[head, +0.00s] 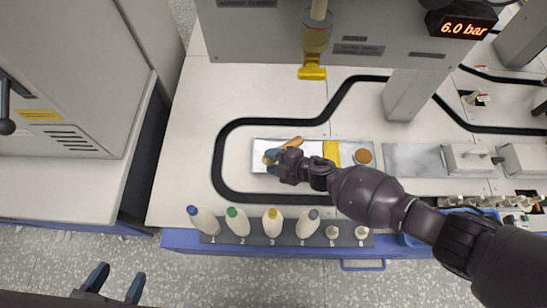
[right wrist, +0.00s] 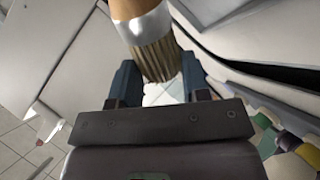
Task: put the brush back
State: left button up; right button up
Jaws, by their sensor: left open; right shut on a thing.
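The brush has a wooden handle (head: 293,142), a metal band and pale bristles. In the right wrist view the brush (right wrist: 145,25) lies between the two blue fingers, its bristles toward the palm. My right gripper (head: 272,159) is shut on it, over the left part of a shiny metal tray (head: 312,148) on the white worktop. I cannot tell whether the brush touches the tray. The arm hides part of the tray. My left gripper (head: 108,282) is open and empty at the bottom left, over the floor, away from the worktop.
A yellow patch (head: 331,151) and a round brown item (head: 363,156) are on the tray's right part. A yellow-ended spout (head: 312,70) hangs behind. A black track loops round the tray. The left worktop is clear.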

pick_arm(q)
jog(key=shift+r, duration=0.1)
pick_arm(e)
jog(key=shift+w+r, duration=0.1)
jog(key=shift+r, duration=0.05)
jog(key=shift+f, duration=0.35)
jog(key=o, duration=1)
jog(key=shift+c, duration=0.2)
jog(key=shift+r, duration=0.1)
jog(key=shift+r, duration=0.3)
pick_arm(q)
jog(key=shift+d+r+m+g+p, duration=0.2)
jog(key=shift+g+p, duration=0.25)
jog(key=shift+p, duration=0.7)
jog(key=shift+d+r+m+g+p, duration=0.15)
jog(key=shift+g+p, duration=0.3)
jog(key=shift+p, duration=0.65)
pick_arm(e)
jog(key=v, duration=1.2)
